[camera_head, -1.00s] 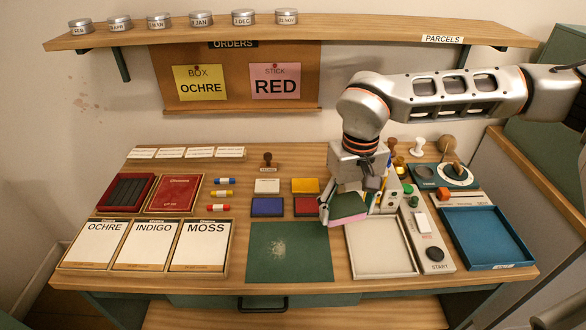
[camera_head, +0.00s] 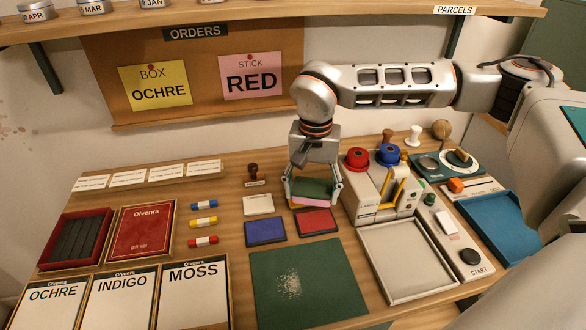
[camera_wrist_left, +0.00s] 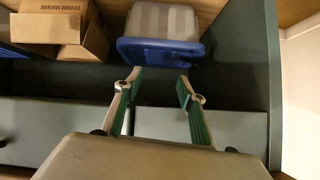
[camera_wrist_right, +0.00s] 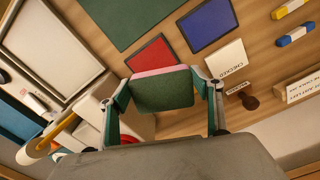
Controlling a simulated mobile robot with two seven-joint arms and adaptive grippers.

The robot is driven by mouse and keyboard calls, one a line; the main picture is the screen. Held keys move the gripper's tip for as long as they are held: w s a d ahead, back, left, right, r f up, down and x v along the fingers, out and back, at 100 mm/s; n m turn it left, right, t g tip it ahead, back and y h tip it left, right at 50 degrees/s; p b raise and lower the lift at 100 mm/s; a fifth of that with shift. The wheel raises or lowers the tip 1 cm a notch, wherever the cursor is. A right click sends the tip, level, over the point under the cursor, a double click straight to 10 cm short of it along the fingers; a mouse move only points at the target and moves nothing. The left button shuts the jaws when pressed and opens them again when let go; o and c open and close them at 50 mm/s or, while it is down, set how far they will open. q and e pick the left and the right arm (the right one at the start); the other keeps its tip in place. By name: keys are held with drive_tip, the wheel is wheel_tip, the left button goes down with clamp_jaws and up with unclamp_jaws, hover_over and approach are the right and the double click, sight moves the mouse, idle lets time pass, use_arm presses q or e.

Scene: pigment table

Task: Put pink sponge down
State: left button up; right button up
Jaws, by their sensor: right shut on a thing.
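My right gripper (camera_head: 313,188) is shut on the pink sponge (camera_head: 314,201), which has a dark green top layer and a pink lower layer. It holds the sponge at the back middle of the table, just behind the red pad (camera_head: 317,222). In the right wrist view the sponge (camera_wrist_right: 160,90) sits between the two fingers and covers a corner of the red pad (camera_wrist_right: 152,55). I cannot tell whether it touches the table. My left gripper (camera_wrist_left: 158,85) shows only in the left wrist view. It is open and empty, in front of a grey bin with a blue rim (camera_wrist_left: 160,52).
The dispenser with red and blue rolls (camera_head: 385,190) stands right of the sponge. The blue pad (camera_head: 265,231) and a white card (camera_head: 258,204) lie to its left. A green mat (camera_head: 309,283) and a pale tray (camera_head: 405,262) lie in front. A stamp (camera_head: 253,171) stands behind left.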

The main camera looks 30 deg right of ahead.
drive_tip(key=w+d+f, duration=0.1)
drive_tip(key=w, duration=0.4)
drive_tip(key=w+d+f+b, duration=0.1)
drive_tip(key=w, duration=0.4)
drive_tip(key=w+d, duration=0.2)
drive_tip(key=w, duration=0.3)
drive_tip(key=shift+w+f+b, duration=0.3)
drive_tip(key=shift+w+f, duration=0.05)
drive_tip(key=shift+f, duration=0.05)
wheel_tip(320, 180, down, 4)
drive_tip(key=shift+w+f, duration=0.1)
drive_tip(key=shift+w, duration=0.15)
drive_tip(key=shift+f, duration=0.15)
drive_tip(key=o, duration=1.2)
drive_tip(key=shift+c, duration=0.2)
